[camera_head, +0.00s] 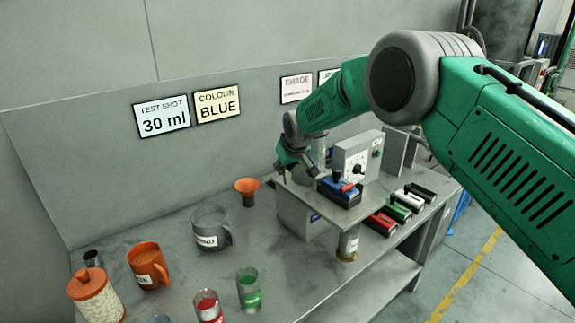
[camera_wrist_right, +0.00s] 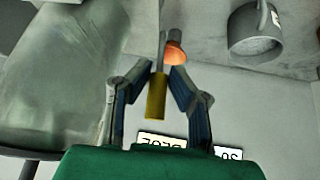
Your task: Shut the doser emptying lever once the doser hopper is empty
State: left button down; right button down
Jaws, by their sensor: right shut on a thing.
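My right gripper (camera_head: 297,160) reaches down from the right beside the grey doser unit (camera_head: 355,158) with its dial. In the right wrist view my right gripper (camera_wrist_right: 165,72) is shut on a yellow lever handle (camera_wrist_right: 156,98), with a grey rod beyond its far end. A large translucent grey-green vessel (camera_wrist_right: 55,75) fills the left of that view; I cannot tell whether it is the hopper or what is in it. The lever is hidden in the head view. My left gripper is not in view.
An orange funnel (camera_head: 247,186), a grey jug (camera_head: 211,230), an orange jug (camera_head: 147,265) and cups stand on the bench left of the doser. Red, green, white and black blocks (camera_head: 398,208) lie to its right.

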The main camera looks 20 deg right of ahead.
jog(key=shift+w+a+r+h, duration=0.3)
jog(key=shift+w+r, duration=0.2)
jog(key=shift+d, duration=0.35)
jog(key=c, duration=1.5)
grip_release()
jog(key=shift+w, duration=0.1)
jog(key=shift+c, duration=0.2)
jog(key=shift+o, duration=0.4)
jog(key=shift+w+a+f+g, duration=0.25)
jog(key=shift+w+f+g, duration=0.05)
jog(key=shift+w+f, duration=0.4)
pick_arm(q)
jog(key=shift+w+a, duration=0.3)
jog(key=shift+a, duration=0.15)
pick_arm(e)
jog(key=v, duration=1.1)
jog(key=shift+a+r, duration=0.25)
